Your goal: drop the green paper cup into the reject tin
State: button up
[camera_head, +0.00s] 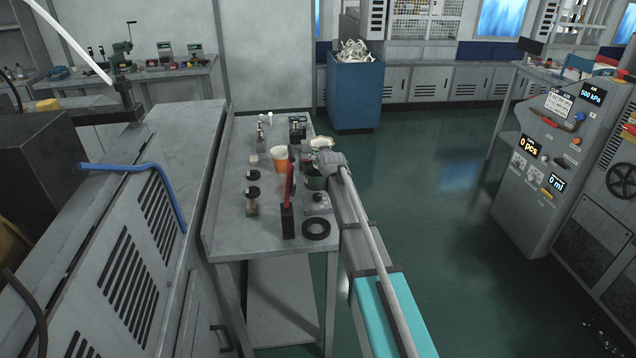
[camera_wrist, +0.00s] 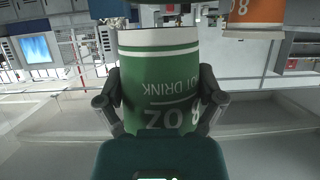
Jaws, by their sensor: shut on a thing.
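The green paper cup (camera_wrist: 160,75) with white lettering and white bands is between the two fingers of my gripper (camera_wrist: 160,103) in the wrist view. The fingers press on its sides, and the lettering reads upside down there. In the head view only a dark green part of the cup (camera_head: 315,182) shows below my gripper (camera_head: 326,162), over the right side of the grey table; I cannot tell whether it touches the top. I cannot make out the reject tin for certain in either view.
An orange cup (camera_head: 280,158) stands left of my gripper; it also shows in the wrist view (camera_wrist: 255,12). A red upright piece on a black base (camera_head: 288,215), a black ring (camera_head: 316,229) and small jars crowd the table (camera_head: 228,228). A blue bin (camera_head: 354,95) stands behind.

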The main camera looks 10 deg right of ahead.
jog(key=o, duration=0.5)
jog(key=shift+o, duration=0.2)
dwell(0.3)
jog(key=s+f+g+p, duration=0.1)
jog(key=s+g, duration=0.1)
jog(key=s, duration=0.5)
jog(key=s+f+g+p, duration=0.1)
jog(key=s+f+g, duration=0.1)
jog(key=s, duration=0.5)
jog(key=s+f+g+p, duration=0.1)
jog(key=s+f+g, duration=0.1)
jog(key=s, duration=0.5)
jog(key=shift+s+g, duration=0.4)
jog(key=s+g+p, duration=0.2)
jog(key=s+g, duration=0.4)
jog(key=s, duration=1.7)
jog(key=shift+s+d+f+g+p, duration=0.25)
jog(key=shift+s+f+g+p, duration=0.1)
jog(key=shift+f+g, duration=0.05)
